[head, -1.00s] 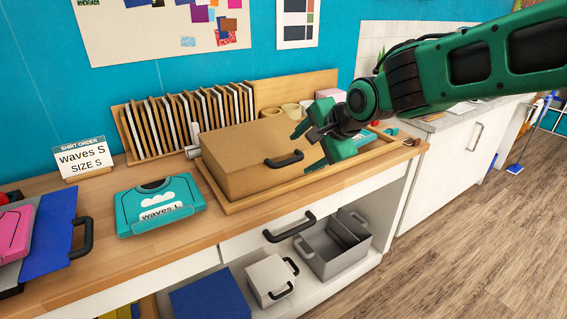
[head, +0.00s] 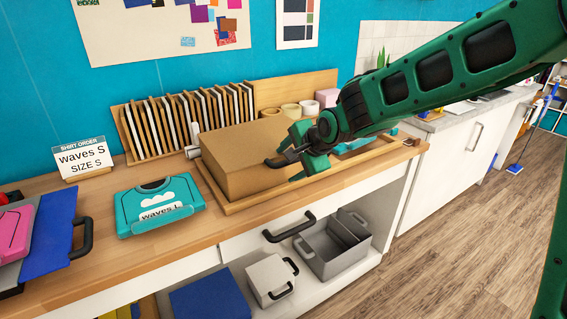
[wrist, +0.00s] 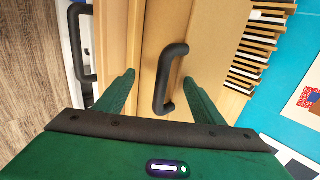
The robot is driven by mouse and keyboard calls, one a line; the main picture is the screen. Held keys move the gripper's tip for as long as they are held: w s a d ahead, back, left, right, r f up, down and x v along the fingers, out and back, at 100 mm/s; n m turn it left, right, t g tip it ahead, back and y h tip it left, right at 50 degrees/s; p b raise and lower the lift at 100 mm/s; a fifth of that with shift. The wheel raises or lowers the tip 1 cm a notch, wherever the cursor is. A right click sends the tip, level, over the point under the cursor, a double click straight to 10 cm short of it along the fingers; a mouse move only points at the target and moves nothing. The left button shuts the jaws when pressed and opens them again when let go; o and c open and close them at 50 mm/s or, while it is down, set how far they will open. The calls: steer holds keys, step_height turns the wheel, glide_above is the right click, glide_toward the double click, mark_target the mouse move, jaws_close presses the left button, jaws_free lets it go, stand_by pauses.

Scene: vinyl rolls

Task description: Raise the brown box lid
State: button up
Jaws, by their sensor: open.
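The brown box (head: 240,152) sits closed in a shallow wooden tray (head: 236,208) on the counter. Its lid (wrist: 205,35) carries a black bar handle (wrist: 168,80), which also shows partly in the head view (head: 277,162). My green gripper (head: 296,164) is at the handle on the box's right part. In the wrist view my gripper (wrist: 158,85) is open, with one finger on each side of the handle. The handle lies between the fingers, and I see a gap on both sides. My gripper hides part of the handle in the head view.
A rack of upright boards (head: 190,118) stands behind the box. Tape rolls (head: 290,110) are behind my gripper. A drawer handle (head: 289,227) and a grey bin (head: 335,248) are below the counter.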

stand_by(0.4)
step_height(320, 180, up, 14)
steer(key=w+a, duration=0.2)
steer(key=w, duration=0.1)
steer(key=shift+r, duration=0.15)
stand_by(2.0)
steer(key=shift+r, duration=0.1)
steer(key=w+a+r, duration=0.5)
steer(key=w+r, duration=0.3)
steer(key=r, duration=0.3)
steer(key=shift+a, duration=0.2)
stand_by(1.9)
stand_by(0.3)
